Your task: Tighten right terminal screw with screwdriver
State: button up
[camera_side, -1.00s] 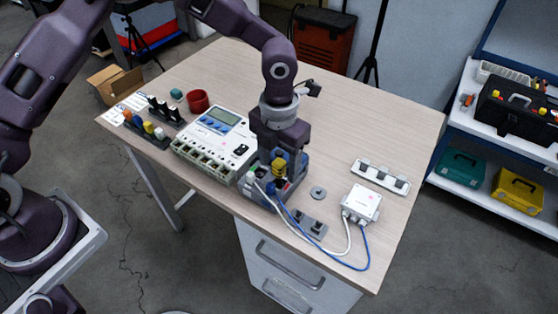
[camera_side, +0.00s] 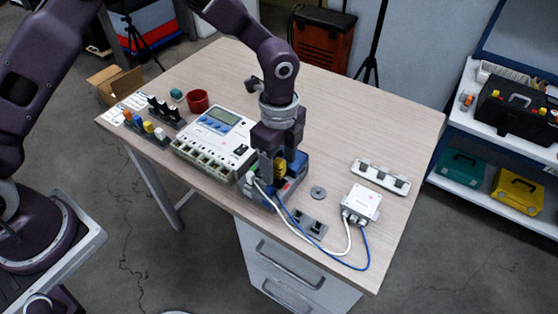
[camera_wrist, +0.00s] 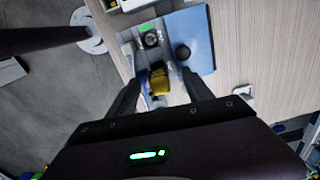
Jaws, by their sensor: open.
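A yellow screwdriver handle (camera_side: 280,167) shows at the blue-grey terminal block (camera_side: 302,163), under my gripper (camera_side: 277,173). In the wrist view the yellow handle (camera_wrist: 158,82) lies between the two dark fingers of my gripper (camera_wrist: 161,84). The fingers are apart, with gaps beside the handle. The terminal block (camera_wrist: 201,40) shows a blue face, a dark round knob and a grey round part near a green label. The screwdriver's tip and the right terminal screw cannot be made out. White and blue wires run from the block to a white sensor box (camera_side: 361,203).
A white meter unit (camera_side: 213,138) stands close left of the block. A small grey disc (camera_side: 318,193), a grey socket piece (camera_side: 310,224) and a white rack (camera_side: 381,177) lie to the right. A red cup (camera_side: 197,101) stands further back. The table's back right is clear.

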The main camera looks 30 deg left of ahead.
grip_shut()
jog(key=m, duration=0.3)
jog(key=shift+m, duration=0.3)
jog(key=m, duration=1.4)
jog(key=shift+m, duration=0.3)
jog(key=shift+r, duration=2.95)
